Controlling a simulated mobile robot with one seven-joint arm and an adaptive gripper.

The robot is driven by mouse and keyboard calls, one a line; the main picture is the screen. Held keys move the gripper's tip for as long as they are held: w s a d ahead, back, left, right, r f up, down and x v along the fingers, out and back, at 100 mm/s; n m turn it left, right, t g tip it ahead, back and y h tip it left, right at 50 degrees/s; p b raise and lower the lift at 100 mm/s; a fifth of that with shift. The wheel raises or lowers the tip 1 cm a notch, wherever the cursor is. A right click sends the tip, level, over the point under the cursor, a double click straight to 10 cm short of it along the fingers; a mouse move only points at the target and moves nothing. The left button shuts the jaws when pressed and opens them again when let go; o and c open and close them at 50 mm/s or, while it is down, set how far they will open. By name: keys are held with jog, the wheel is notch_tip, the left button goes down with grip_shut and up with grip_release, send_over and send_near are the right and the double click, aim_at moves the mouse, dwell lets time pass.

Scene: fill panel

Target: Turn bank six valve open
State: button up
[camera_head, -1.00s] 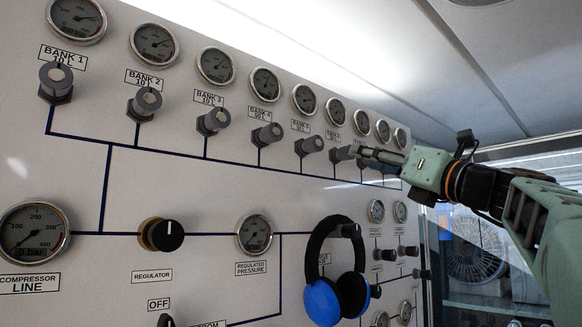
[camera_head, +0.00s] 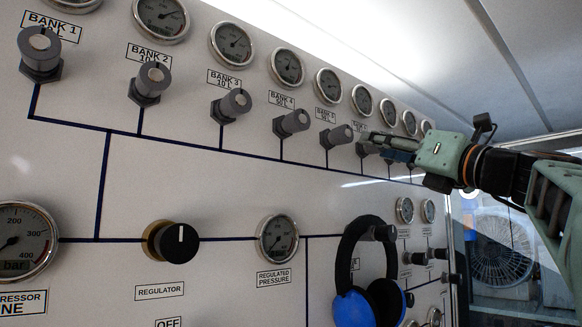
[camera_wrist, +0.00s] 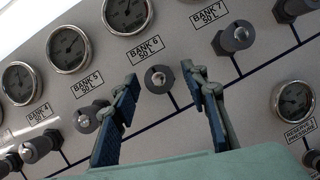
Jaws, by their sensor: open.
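The bank six valve is a grey knob (camera_wrist: 158,78) under the "BANK 6 50 L" label in the wrist view. It sits between the two fingers of my gripper (camera_wrist: 160,74), which is open. The knob faces the wrist camera, with a gap showing on each side. In the head view my gripper (camera_head: 374,142) is at the upper row of valves, and the bank six knob (camera_head: 364,150) is partly hidden by the fingers.
The bank five knob (camera_wrist: 88,119) is just left of the left finger, and the bank seven knob (camera_wrist: 236,37) is up and right. Gauges line the panel above. Blue and black headphones (camera_head: 366,285) hang lower on the panel.

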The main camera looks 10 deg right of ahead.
grip_shut()
jog(key=shift+n+y, duration=0.3)
jog(key=shift+n, duration=0.2)
jog(key=shift+w+d+r+n+g+y+p, duration=0.1)
jog(key=shift+n+g+y+p, duration=0.2)
jog(key=shift+n+g+y, duration=2)
jog(key=shift+w+d+n+g+h+p, duration=0.15)
jog(key=shift+n+g+p, duration=0.1)
jog(key=shift+n, duration=4.25)
jog(key=shift+s+d+r+n+g+y+p, duration=0.1)
jog(key=shift+n+g+y+p, duration=0.2)
jog(key=shift+n+g+y, duration=2)
jog(key=shift+r+n+t+h, duration=0.1)
jog(key=shift+n+t+h, duration=0.15)
jog(key=shift+n+h, duration=0.6)
jog(key=shift+n+t+h, duration=0.2)
jog(key=shift+n, duration=1.25)
